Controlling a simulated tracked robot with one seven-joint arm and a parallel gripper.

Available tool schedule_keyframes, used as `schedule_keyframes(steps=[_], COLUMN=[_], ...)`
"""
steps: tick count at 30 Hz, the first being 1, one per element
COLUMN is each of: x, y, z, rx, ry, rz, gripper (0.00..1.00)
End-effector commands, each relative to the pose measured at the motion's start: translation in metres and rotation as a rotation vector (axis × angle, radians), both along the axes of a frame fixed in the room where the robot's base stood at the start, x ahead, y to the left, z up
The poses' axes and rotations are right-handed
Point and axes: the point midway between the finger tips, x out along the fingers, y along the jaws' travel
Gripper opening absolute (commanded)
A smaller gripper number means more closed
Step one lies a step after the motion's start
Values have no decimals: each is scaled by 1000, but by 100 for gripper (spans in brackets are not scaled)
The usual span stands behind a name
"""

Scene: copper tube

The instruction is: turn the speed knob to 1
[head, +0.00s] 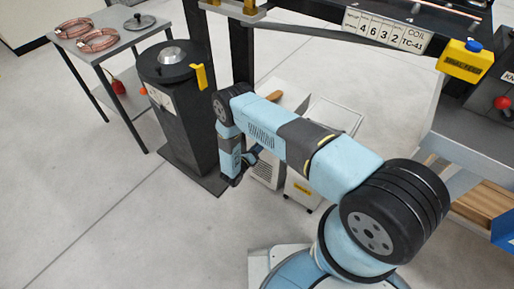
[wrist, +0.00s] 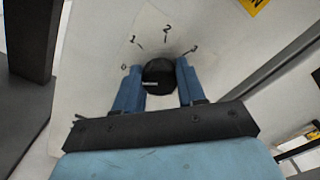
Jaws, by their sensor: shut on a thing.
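The black round speed knob (wrist: 159,75) sits on a pale panel (wrist: 95,60) in the wrist view. Handwritten marks 0, 1, 2 and what looks like 3 run around it from left to right, with short tick lines. A small white mark shows on the knob's lower left part, toward the 0 side. My gripper (wrist: 161,70) has its blue fingers on the left and right sides of the knob, shut on it. In the head view my arm reaches down to the panel of a white cabinet (head: 300,190); the knob is hidden there.
A grey table (head: 115,35) with copper coils (head: 98,41) stands farther left. A dark bench with a COIL sign (head: 387,30) and a yellow box (head: 466,62) is at upper right. The left floor is clear.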

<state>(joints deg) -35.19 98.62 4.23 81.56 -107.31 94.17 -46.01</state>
Motion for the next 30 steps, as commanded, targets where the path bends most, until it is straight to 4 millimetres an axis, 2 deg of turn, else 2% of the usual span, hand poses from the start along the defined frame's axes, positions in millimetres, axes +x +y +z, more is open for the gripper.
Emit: schedule_keyframes(steps=[1, 11, 30], x=[2, 2, 1], y=[5, 6, 5], z=[1, 2, 2], rx=[11, 124, 548], ry=[-3, -93, -420], rz=[10, 17, 16], gripper=[9, 9, 9])
